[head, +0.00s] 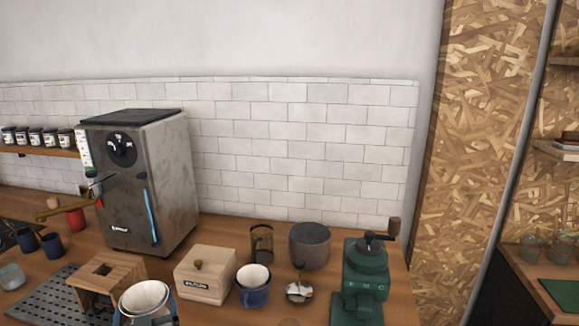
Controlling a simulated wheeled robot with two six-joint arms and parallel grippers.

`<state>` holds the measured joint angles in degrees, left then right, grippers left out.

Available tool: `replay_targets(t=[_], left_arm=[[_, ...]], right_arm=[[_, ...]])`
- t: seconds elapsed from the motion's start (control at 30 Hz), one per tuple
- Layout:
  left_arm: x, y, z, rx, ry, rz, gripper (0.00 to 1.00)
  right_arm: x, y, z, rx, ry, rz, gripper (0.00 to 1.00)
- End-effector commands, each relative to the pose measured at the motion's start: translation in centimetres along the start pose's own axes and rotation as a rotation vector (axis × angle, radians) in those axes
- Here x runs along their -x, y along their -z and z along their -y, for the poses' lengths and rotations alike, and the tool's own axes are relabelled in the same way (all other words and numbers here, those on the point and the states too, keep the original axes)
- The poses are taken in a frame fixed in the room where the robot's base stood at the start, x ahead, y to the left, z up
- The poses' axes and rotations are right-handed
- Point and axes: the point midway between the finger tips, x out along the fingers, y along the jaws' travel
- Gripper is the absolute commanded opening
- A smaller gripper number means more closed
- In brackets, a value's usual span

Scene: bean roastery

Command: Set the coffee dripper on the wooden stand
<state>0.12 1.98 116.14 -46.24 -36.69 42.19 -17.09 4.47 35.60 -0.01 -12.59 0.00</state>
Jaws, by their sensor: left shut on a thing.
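The coffee dripper (145,297), with a pale cone-shaped inside, is at the bottom edge of the head view, its mouth facing up. My left gripper (148,318) is shut on it; only a small part of the gripper shows, cut off by the frame's edge. The wooden stand (126,266), a light wood frame with a square opening in its top, stands on the counter just behind and left of the dripper. In the picture the dripper overlaps the stand's near right corner; I cannot tell whether they touch. My right gripper is not in view.
A lidded wooden box (204,283), a blue cup with a pale inside (253,291) and a green grinder (362,285) stand to the right. A grey machine (160,190) stands behind. A dark perforated mat (45,298) lies around the stand's left side.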

Motion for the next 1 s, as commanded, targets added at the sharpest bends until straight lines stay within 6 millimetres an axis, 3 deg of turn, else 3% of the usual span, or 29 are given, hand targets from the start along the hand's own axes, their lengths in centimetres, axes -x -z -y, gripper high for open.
replay_targets(t=[0.13,0.5,0.83,1.0], left_arm=[[3.6,-2.8,-2.7,0.004,-0.162,0.003,0.61],[10.1,-4.9,-5.8,0.007,-0.375,0.000,0.61],[16.2,-4.7,-6.1,0.005,-0.453,0.000,0.61],[17.7,-4.3,-5.6,0.001,-0.447,-0.002,0.61]], right_arm=[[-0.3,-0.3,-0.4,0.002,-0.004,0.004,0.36],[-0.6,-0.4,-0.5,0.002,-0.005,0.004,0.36],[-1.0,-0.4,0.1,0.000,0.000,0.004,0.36],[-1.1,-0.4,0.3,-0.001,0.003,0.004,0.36]])
